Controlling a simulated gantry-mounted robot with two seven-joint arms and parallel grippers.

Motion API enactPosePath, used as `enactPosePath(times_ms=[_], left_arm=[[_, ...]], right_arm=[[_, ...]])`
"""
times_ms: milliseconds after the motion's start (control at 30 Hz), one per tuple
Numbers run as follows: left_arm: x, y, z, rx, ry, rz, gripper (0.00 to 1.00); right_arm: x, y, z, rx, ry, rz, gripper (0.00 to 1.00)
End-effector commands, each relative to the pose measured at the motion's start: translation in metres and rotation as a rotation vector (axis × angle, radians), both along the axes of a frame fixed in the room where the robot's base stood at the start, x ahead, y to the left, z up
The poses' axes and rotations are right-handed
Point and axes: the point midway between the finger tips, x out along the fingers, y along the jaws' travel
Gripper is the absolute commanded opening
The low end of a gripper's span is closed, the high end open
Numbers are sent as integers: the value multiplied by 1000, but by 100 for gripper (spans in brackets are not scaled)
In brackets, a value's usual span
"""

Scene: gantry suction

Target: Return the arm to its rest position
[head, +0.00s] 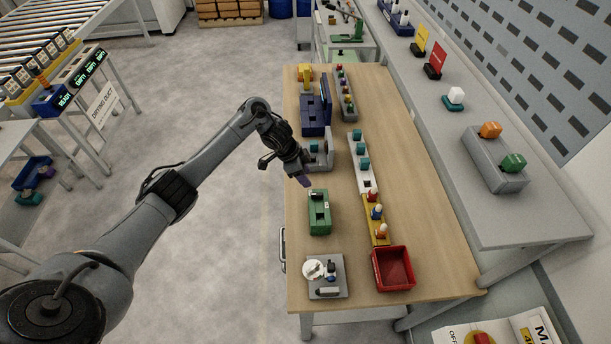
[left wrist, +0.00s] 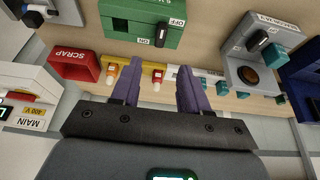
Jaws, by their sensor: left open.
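My left arm reaches in from the left of the head view. Its gripper (head: 304,180) hangs over the left edge of the wooden table (head: 420,200), between the green box (head: 319,222) and a grey fixture (head: 327,150). In the left wrist view the purple fingers of the left gripper (left wrist: 158,85) are apart, with nothing between them. The green box with an ON/OFF switch also shows there (left wrist: 120,32). My right gripper is in neither view.
A red bin (head: 393,290), marked SCRAP in the wrist view, stands at the table's near right. A grey plate (head: 341,290) with small parts is at the near left. A yellow strip (head: 371,232) and a white strip (head: 355,178) hold coloured parts. Floor left of the table is clear.

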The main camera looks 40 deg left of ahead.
Motion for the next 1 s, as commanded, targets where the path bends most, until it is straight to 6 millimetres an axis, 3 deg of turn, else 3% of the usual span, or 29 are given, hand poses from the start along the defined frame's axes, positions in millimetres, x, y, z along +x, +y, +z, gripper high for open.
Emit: enactPosePath(times_ms=[300, 467, 633, 767, 900, 1000], left_arm=[[0, -3, -2, 3, -3, -4, 45], [1, -23, -14, 38, -34, -29, 45], [-5, -74, -35, 104, -117, -65, 45], [-24, -124, -44, 146, -192, -60, 45], [-59, -168, -39, 168, -243, -1, 45], [-91, -191, -26, 168, -253, 72, 45]], right_arm=[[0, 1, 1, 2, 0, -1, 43], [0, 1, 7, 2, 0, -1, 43], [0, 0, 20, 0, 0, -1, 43], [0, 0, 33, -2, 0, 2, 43], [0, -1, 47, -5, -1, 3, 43], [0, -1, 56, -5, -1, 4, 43]])
